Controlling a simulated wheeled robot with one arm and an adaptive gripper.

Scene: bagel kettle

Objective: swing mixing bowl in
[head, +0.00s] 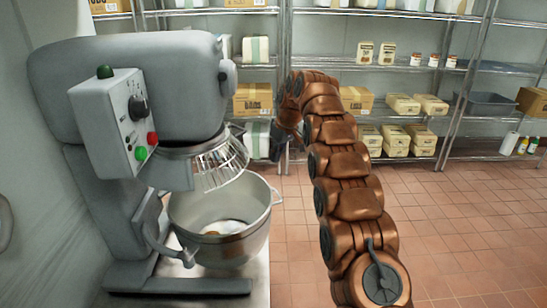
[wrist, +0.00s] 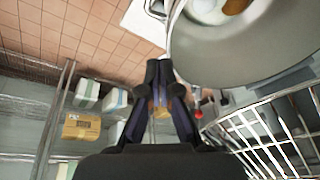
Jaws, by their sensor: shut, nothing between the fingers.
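The steel mixing bowl (head: 255,240) sits low at the front of the grey stand mixer (head: 130,80), with white and brown contents inside. It has a handle on its right side. The wire guard (head: 222,165) hangs tilted above the bowl, under the mixer head. My gripper (head: 277,145) is above and right of the bowl in the head view, partly hidden by my arm. In the wrist view my gripper (wrist: 160,68) is shut and empty, with its fingertips beside the bowl (wrist: 235,55) in the picture. Contact cannot be told. The guard (wrist: 265,140) shows at lower right.
Wire shelves (head: 375,65) with boxes and packages line the back wall. The tiled floor (head: 460,220) to the right is clear. Red and green buttons (head: 140,153) are on the mixer's control box.

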